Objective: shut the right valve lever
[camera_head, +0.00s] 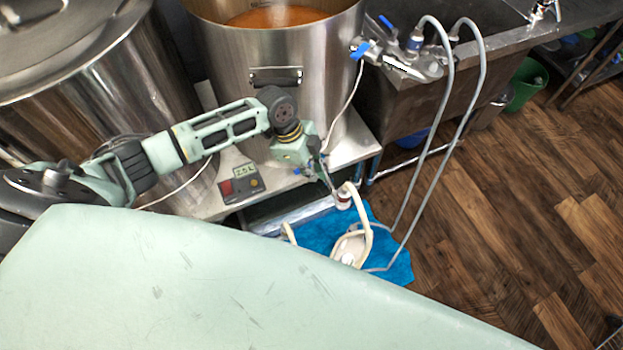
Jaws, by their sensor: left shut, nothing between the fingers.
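A steel kettle (226,75) holds orange-brown liquid. At its upper right side is a metal valve fitting (400,68) with a blue lever (360,51) at its left end. A second blue lever (388,24) stands farther right, tilted, close to the grey hoses. A small blue part (297,171) shows low in front of the kettle, beside my left gripper; I cannot tell if it is a valve lever. My left gripper (333,190) points down by the stand's front edge, shut and empty, well below the two upper levers. My right gripper is not in view.
A pump (348,249) with pale hoses sits on a blue mat (315,235) below my left gripper. Grey hoses (470,110) loop down to it. A control box (241,184) lies on the stand. A steel sink (480,30) is behind; wooden floor (520,200) is clear at right.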

